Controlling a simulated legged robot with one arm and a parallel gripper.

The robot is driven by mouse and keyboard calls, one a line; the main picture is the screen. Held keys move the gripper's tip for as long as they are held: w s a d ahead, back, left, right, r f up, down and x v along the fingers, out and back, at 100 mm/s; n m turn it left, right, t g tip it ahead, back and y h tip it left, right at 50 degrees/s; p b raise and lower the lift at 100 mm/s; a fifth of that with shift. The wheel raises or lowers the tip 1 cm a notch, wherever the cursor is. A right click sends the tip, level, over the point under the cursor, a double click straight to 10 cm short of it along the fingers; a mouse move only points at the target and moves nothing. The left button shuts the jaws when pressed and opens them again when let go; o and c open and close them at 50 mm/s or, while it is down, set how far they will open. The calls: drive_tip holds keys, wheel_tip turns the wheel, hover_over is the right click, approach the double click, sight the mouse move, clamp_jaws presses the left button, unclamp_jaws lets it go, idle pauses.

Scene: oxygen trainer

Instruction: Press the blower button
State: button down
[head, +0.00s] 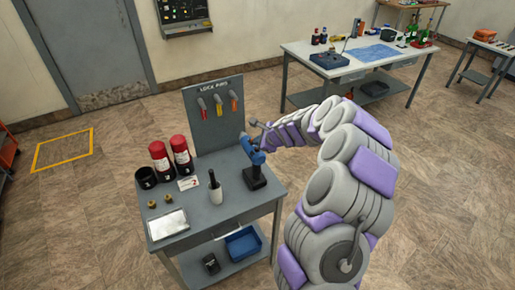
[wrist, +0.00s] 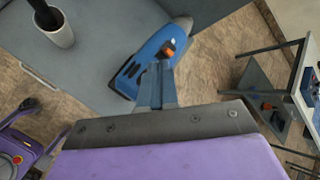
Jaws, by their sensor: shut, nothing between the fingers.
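The blue blower (head: 256,157) stands on a black base at the right side of the grey bench. In the wrist view the blower (wrist: 146,55) shows a small orange button (wrist: 168,46) and dark slots on its side. My gripper (head: 262,140) is at the blower's upper end. In the wrist view my gripper (wrist: 160,66) is shut and empty, its tips just below the orange button in the picture. I cannot tell whether they touch the blower or button. The button is too small to make out in the head view.
The grey bench (head: 225,208) holds red-and-black cylinders (head: 160,158), a white cup (head: 216,193) with a dark handle, and a silver tray (head: 167,224). A panel with hanging lock pins (head: 214,113) rises behind. Another table (head: 350,68) stands at the back right. Floor is open between them.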

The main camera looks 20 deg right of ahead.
sight(258, 152)
drive_tip(key=shift+a, duration=0.25)
drive_tip(key=shift+d+f, duration=0.15)
drive_tip(key=shift+f, duration=0.25)
drive_tip(key=shift+f, duration=0.2)
idle(0.6)
drive_tip(key=shift+r+p, duration=0.75)
wheel_tip(258, 152, up, 6)
drive_tip(key=p, duration=0.6)
